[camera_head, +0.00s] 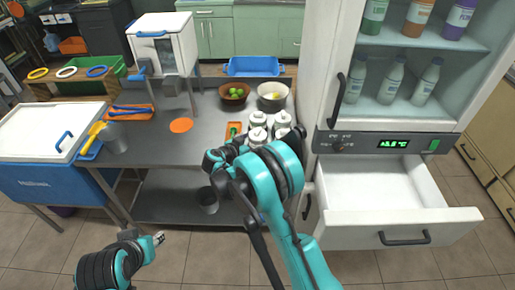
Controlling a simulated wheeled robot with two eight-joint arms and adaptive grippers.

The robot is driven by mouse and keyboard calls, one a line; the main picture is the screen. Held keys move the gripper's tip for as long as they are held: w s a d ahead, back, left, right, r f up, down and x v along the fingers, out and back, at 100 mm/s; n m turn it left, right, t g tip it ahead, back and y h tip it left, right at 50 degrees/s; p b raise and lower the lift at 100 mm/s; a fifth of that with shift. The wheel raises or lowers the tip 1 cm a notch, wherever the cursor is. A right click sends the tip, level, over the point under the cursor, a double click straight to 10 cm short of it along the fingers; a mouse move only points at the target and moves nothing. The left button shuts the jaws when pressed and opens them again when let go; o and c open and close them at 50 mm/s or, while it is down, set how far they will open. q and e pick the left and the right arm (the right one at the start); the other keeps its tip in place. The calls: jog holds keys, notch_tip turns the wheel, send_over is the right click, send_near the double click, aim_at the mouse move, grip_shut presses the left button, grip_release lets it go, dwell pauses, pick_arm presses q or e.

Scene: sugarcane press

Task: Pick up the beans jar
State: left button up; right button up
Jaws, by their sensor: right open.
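Several white-lidded jars (258,119) stand in a close group on the right part of the steel table (205,127). No label can be read, so I cannot tell which one is the beans jar. My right gripper (238,142) is at the front left of the group, open, with its fingers close to the nearest jar. My own teal arm hides the lower part of the front jars, and I cannot tell whether the fingers touch one. My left gripper (158,239) is low over the floor at the bottom left, away from the table; its fingers are too small to read.
A bowl of green fruit (234,92), a pale bowl (272,94) and a blue tray (253,67) are behind the jars. The white press (163,45) stands further left. A fridge (408,75) with its drawer (385,195) pulled open borders the right.

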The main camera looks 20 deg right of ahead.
jog(key=shift+x, duration=1)
jog(key=shift+s, duration=0.1)
jog(key=shift+c, duration=0.4)
jog(key=c, duration=1.6)
